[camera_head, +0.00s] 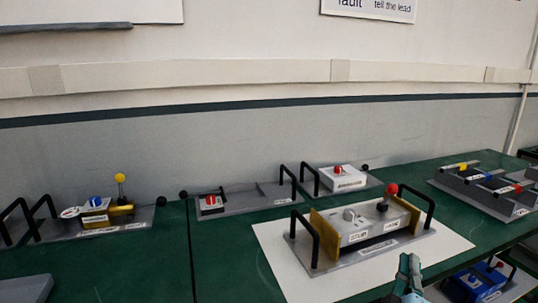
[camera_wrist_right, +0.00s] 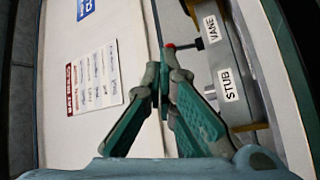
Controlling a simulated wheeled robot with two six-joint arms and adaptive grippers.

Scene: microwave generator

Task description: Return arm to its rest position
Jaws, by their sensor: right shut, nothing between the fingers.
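My right gripper (camera_head: 409,264) shows at the bottom of the head view, in front of the grey generator unit. In the wrist view, the green fingers of the right gripper (camera_wrist_right: 160,80) are shut with nothing between them. The generator unit (camera_head: 365,250) has yellow side plates, black handles, a grey knob and labels STUB and VANE. Its red ball (camera_head: 391,188) stands on a black lever at the right. The unit's labelled side (camera_wrist_right: 232,75) lies right of the fingers in the wrist view, and the gripper appears apart from it. My left gripper is not in view.
The unit stands on a white sheet (camera_head: 275,240) on the green table (camera_head: 230,265). Other units stand around it: a yellow-knobbed one (camera_head: 108,215) at left, a white box (camera_head: 343,178) behind, a three-coloured one (camera_head: 484,184) at right, and a blue one (camera_head: 477,283) at lower right.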

